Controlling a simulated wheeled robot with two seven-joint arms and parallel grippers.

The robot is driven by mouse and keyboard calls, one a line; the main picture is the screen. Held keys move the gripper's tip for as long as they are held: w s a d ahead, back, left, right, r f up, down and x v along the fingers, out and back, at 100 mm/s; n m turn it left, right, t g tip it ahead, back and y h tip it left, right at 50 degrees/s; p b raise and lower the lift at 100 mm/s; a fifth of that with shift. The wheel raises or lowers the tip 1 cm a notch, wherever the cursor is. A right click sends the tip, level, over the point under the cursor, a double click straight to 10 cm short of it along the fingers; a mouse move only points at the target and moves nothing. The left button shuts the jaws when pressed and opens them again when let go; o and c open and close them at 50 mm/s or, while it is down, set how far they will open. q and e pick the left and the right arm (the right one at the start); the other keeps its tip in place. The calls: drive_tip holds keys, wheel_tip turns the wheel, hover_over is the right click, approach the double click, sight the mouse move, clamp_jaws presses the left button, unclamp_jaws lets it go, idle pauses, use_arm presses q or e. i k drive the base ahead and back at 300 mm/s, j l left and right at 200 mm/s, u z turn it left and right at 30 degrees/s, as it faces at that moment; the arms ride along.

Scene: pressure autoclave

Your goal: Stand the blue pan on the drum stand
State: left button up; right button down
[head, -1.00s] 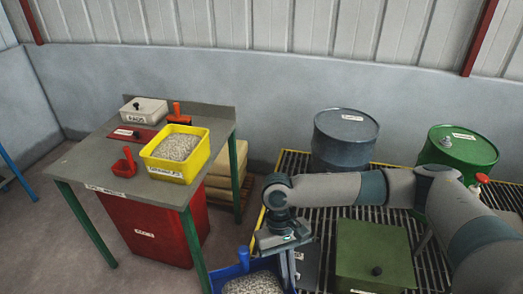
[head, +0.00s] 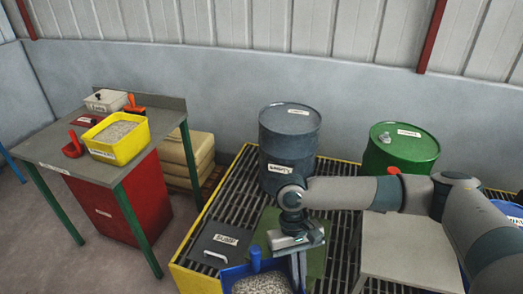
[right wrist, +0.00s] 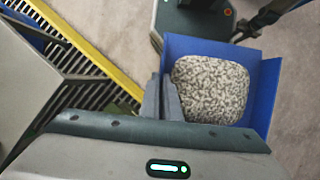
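The blue pan (head: 233,278) holds speckled grey granules and is at the bottom edge of the head view. It also shows in the right wrist view (right wrist: 265,98), open side up. My right gripper (head: 300,262) is shut on the pan's edge; in the right wrist view its fingers (right wrist: 165,103) close at the pan's left wall. The pan is held in the air, clear of the stand. A light grey stand with legs, which looks like the drum stand (head: 410,250), is to the right, below my right forearm. Its top looks bare where visible.
A yellow-edged grating (head: 190,280) carries a blue-grey drum (head: 287,150), a green drum (head: 400,155), a dark lidded box (head: 215,238) and a green box (head: 268,228). A workbench (head: 45,145) with a yellow tub (head: 115,145) stands left.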

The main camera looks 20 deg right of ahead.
sight(424, 251)
drive_tip(key=k+l, duration=0.15)
drive_tip(key=l, duration=0.25)
drive_tip(key=k+l, duration=0.15)
drive_tip(key=l, duration=0.25)
drive_tip(key=k+l, duration=0.15)
drive_tip(key=l, duration=0.25)
drive_tip(key=k+l, duration=0.15)
drive_tip(key=l, duration=0.25)
drive_tip(key=k+l, duration=0.1)
drive_tip(key=l, duration=0.75)
drive_tip(key=k+l, duration=0.15)
drive_tip(key=l, duration=0.3)
drive_tip(key=i+l, duration=0.15)
drive_tip(key=i, duration=0.35)
